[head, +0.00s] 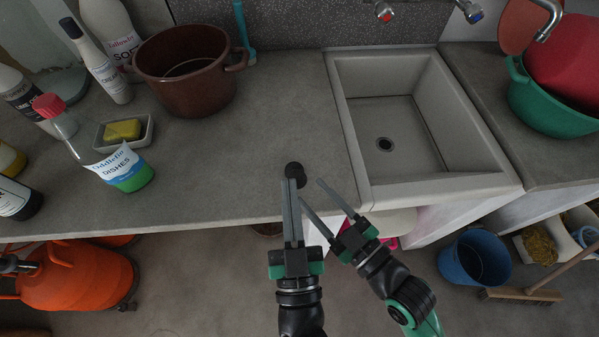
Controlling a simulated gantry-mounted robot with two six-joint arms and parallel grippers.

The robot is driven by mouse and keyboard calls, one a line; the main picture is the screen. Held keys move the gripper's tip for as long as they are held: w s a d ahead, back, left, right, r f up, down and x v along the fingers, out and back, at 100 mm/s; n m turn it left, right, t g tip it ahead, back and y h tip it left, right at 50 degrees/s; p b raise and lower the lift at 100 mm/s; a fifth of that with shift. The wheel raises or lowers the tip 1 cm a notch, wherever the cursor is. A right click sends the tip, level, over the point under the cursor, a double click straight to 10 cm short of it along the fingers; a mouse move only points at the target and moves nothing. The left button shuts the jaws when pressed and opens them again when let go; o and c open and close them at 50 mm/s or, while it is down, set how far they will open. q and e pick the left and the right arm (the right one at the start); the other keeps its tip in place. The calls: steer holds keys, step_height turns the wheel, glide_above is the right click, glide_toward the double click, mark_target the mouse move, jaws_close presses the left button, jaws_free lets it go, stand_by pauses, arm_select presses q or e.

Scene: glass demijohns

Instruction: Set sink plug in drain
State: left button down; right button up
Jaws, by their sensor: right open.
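The sink plug (294,169) is a small dark round piece at the fingertips of my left gripper (292,184), near the counter's front edge. The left fingers are close together on it and hide part of it. I cannot tell whether the plug touches the counter. My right gripper (309,190) is open and empty just right of the left one, its fingers spread and pointing up-left. The drain (385,144) is a dark round hole in the floor of the pale sink (362,180), to the right of and beyond both grippers. The drain is uncovered.
A brown pot (190,85), a dish soap bottle (130,170) and a sponge dish (148,130) stand on the left of the counter (230,185). A green basin (545,110) stands right of the sink. Taps (470,12) overhang the back. The counter between pot and sink is clear.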

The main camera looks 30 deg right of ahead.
arm_select(q)
steer(key=shift+f, duration=0.35)
arm_select(e)
steer(key=w, duration=0.3)
steer(key=w+a, duration=0.1)
steer(key=w, duration=0.5)
steer(key=shift+w+a, duration=0.25)
steer(key=shift+c, duration=0.3)
jaws_close()
arm_select(q)
steer(key=shift+w, duration=0.1)
steer(key=shift+d+r, duration=0.1)
steer(key=shift+r, duration=0.05)
steer(key=shift+r, duration=0.65)
steer(key=v, duration=1.2)
arm_select(e)
steer(key=shift+f, duration=0.1)
